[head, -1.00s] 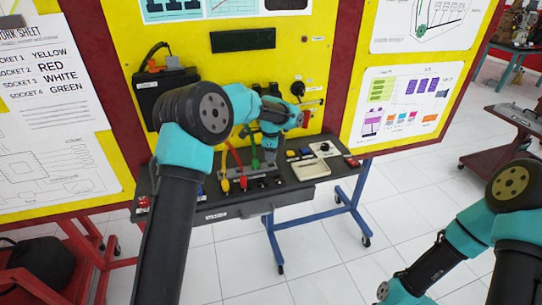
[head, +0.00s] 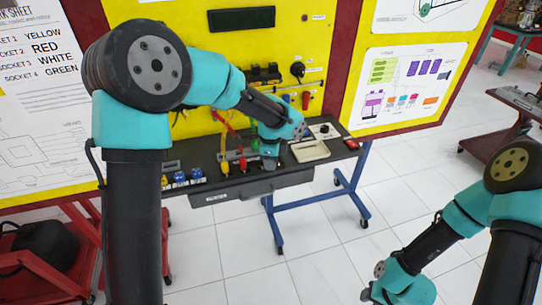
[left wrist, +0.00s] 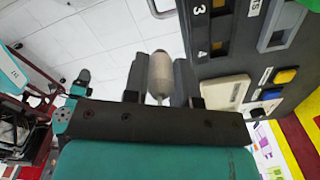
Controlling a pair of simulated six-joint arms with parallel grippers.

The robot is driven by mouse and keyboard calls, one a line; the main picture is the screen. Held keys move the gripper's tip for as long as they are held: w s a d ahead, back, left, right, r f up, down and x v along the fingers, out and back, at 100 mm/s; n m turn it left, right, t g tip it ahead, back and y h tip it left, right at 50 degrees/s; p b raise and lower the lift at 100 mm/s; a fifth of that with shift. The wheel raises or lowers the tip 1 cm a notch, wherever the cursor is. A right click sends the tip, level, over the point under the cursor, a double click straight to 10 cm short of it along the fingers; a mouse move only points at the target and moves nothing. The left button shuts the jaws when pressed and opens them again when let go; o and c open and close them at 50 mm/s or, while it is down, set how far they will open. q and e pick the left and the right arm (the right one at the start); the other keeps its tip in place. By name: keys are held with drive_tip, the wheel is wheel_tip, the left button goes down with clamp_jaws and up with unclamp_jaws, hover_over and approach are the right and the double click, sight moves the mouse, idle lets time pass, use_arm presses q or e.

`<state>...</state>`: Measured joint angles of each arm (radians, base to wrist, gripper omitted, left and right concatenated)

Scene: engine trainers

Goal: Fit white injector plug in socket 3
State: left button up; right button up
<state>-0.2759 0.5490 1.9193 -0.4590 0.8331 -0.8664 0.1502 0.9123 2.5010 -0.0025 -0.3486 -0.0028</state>
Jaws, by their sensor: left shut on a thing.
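My left gripper (head: 268,164) is over the front of the dark bench. In the left wrist view, its two fingers (left wrist: 160,80) are shut on a whitish plug (left wrist: 160,72), with a thin stem toward the palm. The plug shows against the white floor, beside the edge of a dark panel marked 3 and 4 (left wrist: 215,45); I cannot see it touching any socket. In the head view, the gripper hides the plug and most of the sockets. A yellow plug (head: 224,168) and a red plug (head: 243,164) stand to the left of the gripper. My right gripper (head: 370,293) is low at the bottom, its jaws unclear.
The work sheet (head: 40,50) on the left pairs socket 3 with white. Blue and yellow buttons (head: 188,177) sit on the bench's left. A cream switch box (head: 310,151) stands right of the gripper.

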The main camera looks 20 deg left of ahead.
idle(0.5)
use_arm(q)
drive_tip(key=w+a+r, duration=0.2)
drive_tip(key=w+a, duration=0.3)
drive_tip(key=shift+w+a+r, duration=0.15)
drive_tip(key=shift+a+r, duration=0.1)
drive_tip(key=shift+f, duration=0.1)
drive_tip(key=shift+f, duration=2.75)
drive_tip(key=shift+f, duration=0.85)
drive_tip(key=o, duration=0.7)
drive_tip(key=shift+c, duration=0.2)
